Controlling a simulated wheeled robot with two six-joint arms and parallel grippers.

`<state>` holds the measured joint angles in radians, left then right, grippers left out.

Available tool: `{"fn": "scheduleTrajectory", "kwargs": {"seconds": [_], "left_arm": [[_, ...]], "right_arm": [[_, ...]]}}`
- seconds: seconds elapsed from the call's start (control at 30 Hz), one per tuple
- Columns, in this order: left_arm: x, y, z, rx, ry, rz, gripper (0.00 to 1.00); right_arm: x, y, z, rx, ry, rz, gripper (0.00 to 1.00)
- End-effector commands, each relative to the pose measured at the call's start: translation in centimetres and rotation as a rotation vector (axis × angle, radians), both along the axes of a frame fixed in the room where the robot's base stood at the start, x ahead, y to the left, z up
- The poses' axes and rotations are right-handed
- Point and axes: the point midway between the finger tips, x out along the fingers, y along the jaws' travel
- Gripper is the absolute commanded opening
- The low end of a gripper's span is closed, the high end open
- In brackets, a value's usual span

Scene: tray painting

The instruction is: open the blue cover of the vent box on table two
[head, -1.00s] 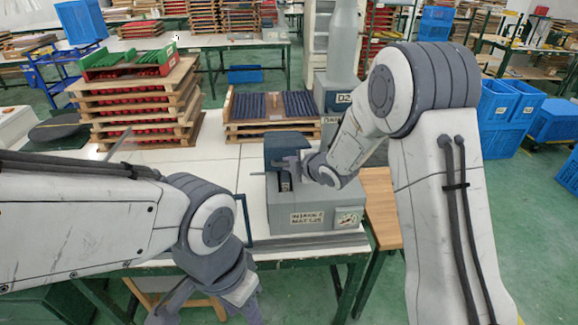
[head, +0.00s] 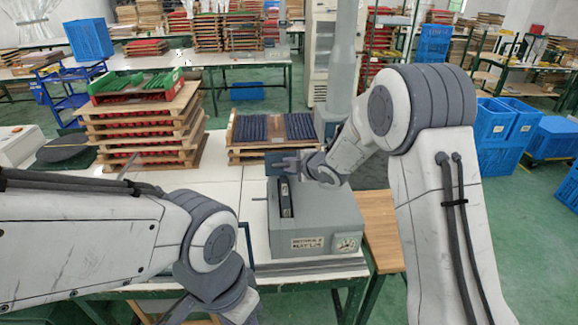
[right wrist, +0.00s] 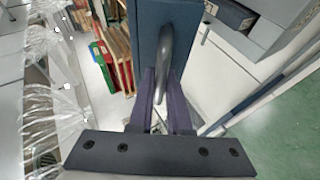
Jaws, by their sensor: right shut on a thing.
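My right gripper (head: 302,166) is at the cover. In the right wrist view its purple fingers (right wrist: 162,95) are shut on the curved grey handle (right wrist: 168,45) of the blue cover (right wrist: 150,30). My left gripper (head: 215,312) is low at the bottom edge, partly cut off, and its jaws are unclear.
A tray of dark rods (head: 265,130) lies behind the vent box. White table (head: 225,165) is clear between the stack and the box. Blue crates (head: 500,125) stand at the right.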

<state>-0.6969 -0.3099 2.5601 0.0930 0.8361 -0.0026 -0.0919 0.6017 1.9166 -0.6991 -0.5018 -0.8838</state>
Motion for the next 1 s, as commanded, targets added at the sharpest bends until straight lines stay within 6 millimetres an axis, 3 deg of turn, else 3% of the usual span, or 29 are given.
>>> {"fn": "scheduleTrajectory", "kwargs": {"seconds": [0.07, 0.1, 0.17, 0.57, 1.0], "left_arm": [[0.0, 0.0, 0.0, 0.000, 0.000, 0.000, 0.47], [0.0, 0.0, 0.0, 0.000, 0.000, 0.000, 0.47], [0.0, 0.0, 0.0, 0.000, 0.000, 0.000, 0.47], [0.0, 0.0, -0.2, 0.000, 0.000, 0.000, 0.47], [0.0, 0.0, -2.1, 0.000, 0.000, 0.004, 0.47]], "right_arm": [[0.0, 0.0, 0.0, 0.000, -0.001, 0.000, 0.00], [0.0, 0.0, 0.0, 0.000, -0.001, 0.000, 0.24], [0.0, 0.0, 0.0, 0.000, -0.001, 0.000, 0.46], [-0.3, -0.2, 0.2, 0.001, -0.002, 0.000, 0.46], [-6.0, -3.0, 3.8, -0.001, -0.004, -0.002, 0.46]]}}
